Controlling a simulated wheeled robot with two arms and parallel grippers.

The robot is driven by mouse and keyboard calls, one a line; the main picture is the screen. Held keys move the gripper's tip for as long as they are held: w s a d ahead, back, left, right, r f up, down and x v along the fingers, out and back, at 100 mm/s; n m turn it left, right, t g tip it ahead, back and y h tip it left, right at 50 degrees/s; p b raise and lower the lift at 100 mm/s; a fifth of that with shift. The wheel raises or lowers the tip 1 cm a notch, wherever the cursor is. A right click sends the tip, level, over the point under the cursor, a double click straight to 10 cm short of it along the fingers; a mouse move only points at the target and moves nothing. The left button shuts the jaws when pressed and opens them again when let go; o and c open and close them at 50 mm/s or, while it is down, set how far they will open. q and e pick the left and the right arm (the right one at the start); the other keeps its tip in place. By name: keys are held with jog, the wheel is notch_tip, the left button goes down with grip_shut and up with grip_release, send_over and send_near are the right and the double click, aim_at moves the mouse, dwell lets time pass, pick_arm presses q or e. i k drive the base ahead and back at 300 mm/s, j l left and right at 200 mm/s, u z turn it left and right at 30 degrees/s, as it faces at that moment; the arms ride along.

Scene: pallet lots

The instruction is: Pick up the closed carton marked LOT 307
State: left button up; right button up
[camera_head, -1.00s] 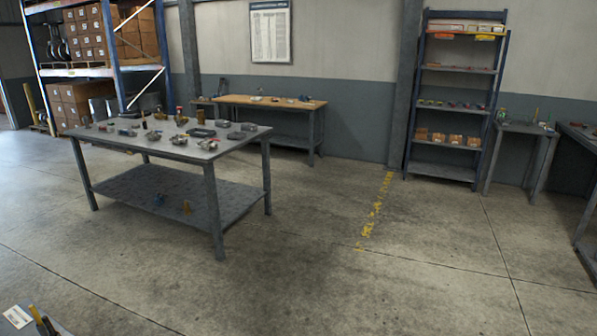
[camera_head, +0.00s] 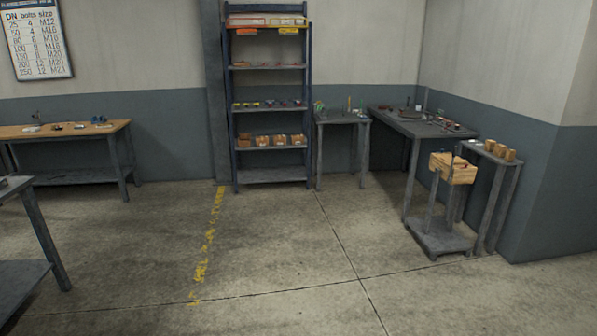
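No marking LOT 307 can be read in this view. Several small brown boxes (camera_head: 262,141) stand in a row on a lower shelf of the blue rack. A light brown box (camera_head: 458,174) sits on a small grey stand or cart (camera_head: 440,240) at the right; I cannot tell whether it is a closed carton. Small brown blocks or boxes (camera_head: 500,151) stand on a narrow table by the right wall. Neither of my grippers is in view.
The blue rack (camera_head: 270,176) stands against the back wall. A wood-topped bench (camera_head: 75,134) is at the left, with part of a grey table (camera_head: 22,285) before it. Grey tables (camera_head: 425,130) fill the right corner. The middle floor (camera_head: 290,240) is clear.

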aim_at(260, 141)
jog(key=i+l, duration=0.1)
jog(key=i, duration=4.95)
jog(key=i+u, duration=0.1)
jog(key=i, duration=0.45)
jog(key=i+l+u, duration=0.1)
jog(key=i, duration=0.5)
